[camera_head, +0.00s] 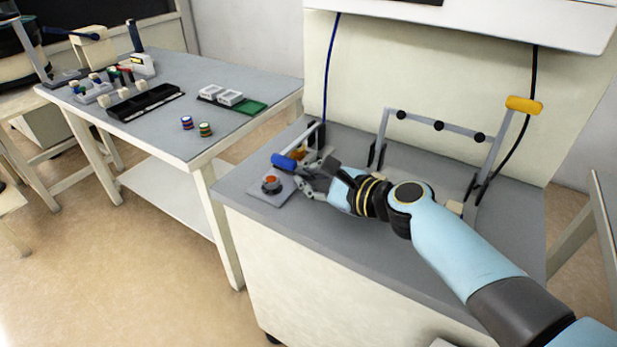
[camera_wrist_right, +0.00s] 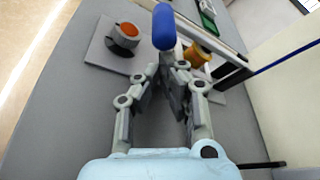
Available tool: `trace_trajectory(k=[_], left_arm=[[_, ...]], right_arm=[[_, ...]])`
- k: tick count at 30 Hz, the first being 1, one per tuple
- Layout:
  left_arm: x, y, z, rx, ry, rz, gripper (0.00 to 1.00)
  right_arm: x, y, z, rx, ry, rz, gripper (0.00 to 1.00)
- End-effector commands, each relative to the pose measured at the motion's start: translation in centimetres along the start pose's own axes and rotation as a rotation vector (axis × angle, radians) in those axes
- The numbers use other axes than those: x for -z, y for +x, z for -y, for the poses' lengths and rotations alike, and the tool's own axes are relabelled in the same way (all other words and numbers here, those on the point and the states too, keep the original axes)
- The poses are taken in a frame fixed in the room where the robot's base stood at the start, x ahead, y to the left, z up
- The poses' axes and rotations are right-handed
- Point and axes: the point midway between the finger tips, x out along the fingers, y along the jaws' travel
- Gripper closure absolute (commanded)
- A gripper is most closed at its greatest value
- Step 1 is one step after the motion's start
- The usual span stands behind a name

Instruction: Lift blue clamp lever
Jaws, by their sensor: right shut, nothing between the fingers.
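The blue clamp lever (camera_head: 284,161) has a rounded blue grip on a light grey bar at the left end of the grey bench top. Its grip shows in the right wrist view (camera_wrist_right: 164,27) just past my fingertips. My right gripper (camera_head: 306,180) is right beside the grip, low over the bench. In the wrist view the right gripper's fingers (camera_wrist_right: 168,68) come close together at the tips, shut and empty. I cannot tell whether they touch the grip. The left gripper is in neither view.
An orange button on a grey base (camera_head: 271,184) sits close by the lever, near the bench edge. A brass-coloured cylinder (camera_wrist_right: 196,54) stands beside the fingertips. A yellow-gripped lever frame (camera_head: 524,104) is at right. A separate table (camera_head: 200,100) stands left, across a gap.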

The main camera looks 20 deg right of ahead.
Motion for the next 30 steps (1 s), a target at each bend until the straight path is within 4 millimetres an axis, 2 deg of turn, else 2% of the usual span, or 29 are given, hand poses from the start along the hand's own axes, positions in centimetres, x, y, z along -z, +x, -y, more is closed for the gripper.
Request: trace_trajectory(k=[17, 20, 30], left_arm=[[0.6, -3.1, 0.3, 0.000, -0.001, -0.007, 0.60], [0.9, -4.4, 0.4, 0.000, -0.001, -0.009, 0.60], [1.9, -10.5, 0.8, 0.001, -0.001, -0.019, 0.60]], right_arm=[[-1.8, -0.6, 1.0, -0.038, 0.109, 0.001, 1.00], [-2.5, -0.8, 1.4, -0.054, 0.155, 0.001, 1.00], [-5.6, -1.9, 4.2, -0.151, 0.432, 0.001, 1.00]])
